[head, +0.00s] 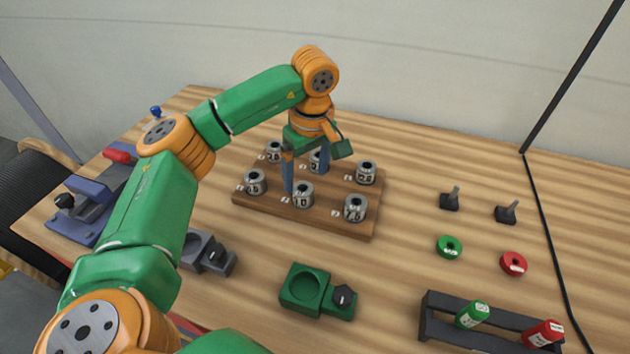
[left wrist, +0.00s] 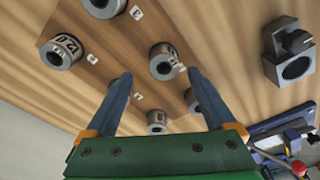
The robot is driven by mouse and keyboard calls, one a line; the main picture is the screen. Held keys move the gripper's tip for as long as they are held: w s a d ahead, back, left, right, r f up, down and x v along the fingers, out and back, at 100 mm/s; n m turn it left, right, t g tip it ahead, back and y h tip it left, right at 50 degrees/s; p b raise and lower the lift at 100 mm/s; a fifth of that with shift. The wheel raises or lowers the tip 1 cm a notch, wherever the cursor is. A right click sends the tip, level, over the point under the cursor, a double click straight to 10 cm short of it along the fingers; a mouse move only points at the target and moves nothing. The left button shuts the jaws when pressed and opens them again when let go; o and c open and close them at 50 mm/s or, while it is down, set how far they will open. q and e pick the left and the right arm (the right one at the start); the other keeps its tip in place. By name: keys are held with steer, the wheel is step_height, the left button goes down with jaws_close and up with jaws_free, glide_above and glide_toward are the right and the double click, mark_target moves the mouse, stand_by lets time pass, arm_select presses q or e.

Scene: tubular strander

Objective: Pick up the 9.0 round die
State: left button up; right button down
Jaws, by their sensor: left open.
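Several grey round dies stand on a wooden board (head: 333,222) on the table; the 9.0 mark cannot be read for certain on any of them. The front row has a left die (head: 255,183), a middle die (head: 302,196) and a right die (head: 355,209). Behind stand a left die (head: 274,152), a middle die (head: 315,165) partly covered by my gripper, and a right die (head: 366,173), marked 12.0 in the left wrist view (left wrist: 62,52). My left gripper (head: 305,180) points down over the board, open and empty. In the left wrist view, its fingers (left wrist: 165,95) are spread wide.
A green holder (head: 303,290) and a grey holder (head: 208,252) stand in front of the board. A blue vise-like device (head: 85,205) is at left. Right are two dark pegs (head: 450,200), green (head: 449,247) and red rings (head: 513,263), and a dark rack (head: 430,318).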

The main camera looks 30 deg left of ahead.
mark_target(303, 188)
arm_select(q)
steer(key=shift+s+a+f+p, duration=0.15)
steer(key=shift+s+f+p, duration=0.2)
steer(key=shift+f, duration=0.25)
steer(key=shift+s+a+f+p, duration=0.2)
steer(key=shift+f+p, duration=0.15)
steer(key=shift+f, duration=0.25)
steer(key=f, duration=0.2)
steer(key=shift+w+a+f, duration=0.1)
steer(key=shift+w+f, duration=0.2)
steer(key=shift+f, duration=0.1)
steer(key=shift+w+f, duration=0.15)
jaws_close()
arm_select(e)
steer(key=shift+s+r, duration=0.45)
steer(key=shift+r, duration=0.4)
